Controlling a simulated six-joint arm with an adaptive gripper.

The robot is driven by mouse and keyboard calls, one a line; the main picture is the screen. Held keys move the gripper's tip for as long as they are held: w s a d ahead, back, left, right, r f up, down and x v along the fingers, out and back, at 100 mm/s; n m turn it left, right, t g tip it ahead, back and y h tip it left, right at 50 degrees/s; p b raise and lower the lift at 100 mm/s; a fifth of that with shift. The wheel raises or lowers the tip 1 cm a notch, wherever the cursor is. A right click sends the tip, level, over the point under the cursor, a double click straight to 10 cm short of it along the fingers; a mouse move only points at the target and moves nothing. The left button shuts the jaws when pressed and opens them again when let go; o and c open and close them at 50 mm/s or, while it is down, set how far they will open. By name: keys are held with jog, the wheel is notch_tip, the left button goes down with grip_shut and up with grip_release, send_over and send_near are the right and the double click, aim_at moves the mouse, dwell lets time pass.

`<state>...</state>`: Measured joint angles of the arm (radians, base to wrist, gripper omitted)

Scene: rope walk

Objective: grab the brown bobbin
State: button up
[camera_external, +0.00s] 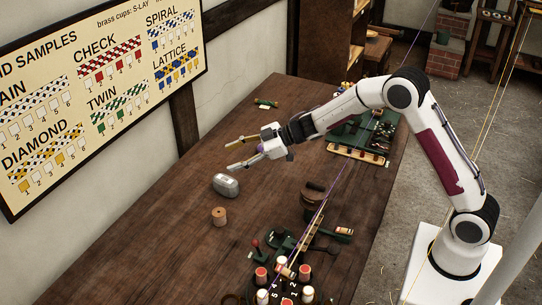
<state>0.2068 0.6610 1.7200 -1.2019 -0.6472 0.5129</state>
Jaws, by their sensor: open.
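The brown bobbin (218,216) is a small tan-brown spool standing upright on the dark wooden table, near the left edge. My gripper (230,155) is at the end of the arm, above the table and farther back than the bobbin. Its two fingers point left and are spread apart, with nothing between them. The gripper is apart from the bobbin.
A grey metal object (226,186) lies just behind the bobbin. A green machine with several bobbins (283,284) stands at the front, and another green rack (358,152) is at the back right. A sample board (100,90) hangs on the left wall.

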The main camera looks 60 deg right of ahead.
notch_tip(320, 180, down, 8)
jog(key=a+n+g+y, duration=0.1)
jog(key=a+g+y, duration=0.1)
jog(key=a+y, duration=0.1)
jog(key=n+g+y, duration=0.1)
jog(key=g+y, duration=0.1)
send_near(219, 213)
jog(key=f, duration=0.1)
jog(key=w+a+f, duration=0.1)
jog(key=shift+a+f, duration=0.2)
jog(key=shift+f, duration=0.15)
jog(key=shift+a, duration=0.1)
jog(key=shift+x, duration=1.2)
jog(key=shift+w, duration=0.1)
jog(key=shift+w+r+x, duration=0.1)
jog(key=shift+x, duration=1.2)
jog(key=shift+w+r+x, duration=0.1)
jog(key=shift+w+x, duration=0.05)
jog(key=shift+x, duration=1.1)
